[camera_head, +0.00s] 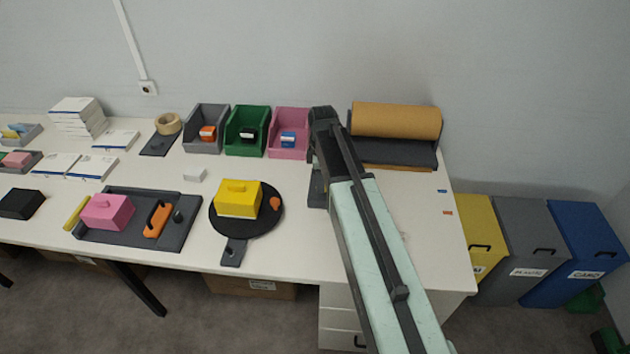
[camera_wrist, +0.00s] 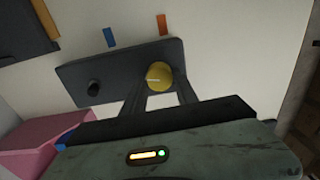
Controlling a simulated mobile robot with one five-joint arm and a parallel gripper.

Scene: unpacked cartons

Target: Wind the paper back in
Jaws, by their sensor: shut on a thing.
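A brown paper roll (camera_head: 395,120) lies on a dark grey stand (camera_head: 392,153) at the back right of the table. In the wrist view, the stand's dark corner (camera_wrist: 22,40) and a strip of brown paper (camera_wrist: 45,18) show at the top left. My gripper (camera_wrist: 160,88) is shut on the yellow knob, one finger at each side. In the head view my arm hides the fingertips. I cannot tell how far the paper hangs out.
A blue mark (camera_head: 442,191) and an orange mark (camera_head: 447,213) lie on the table right of my arm. A pink bin (camera_head: 290,145) stands close to my arm's left. A black turntable (camera_head: 262,222) holds a yellow box (camera_head: 238,198). Bins stand beyond the table's right edge.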

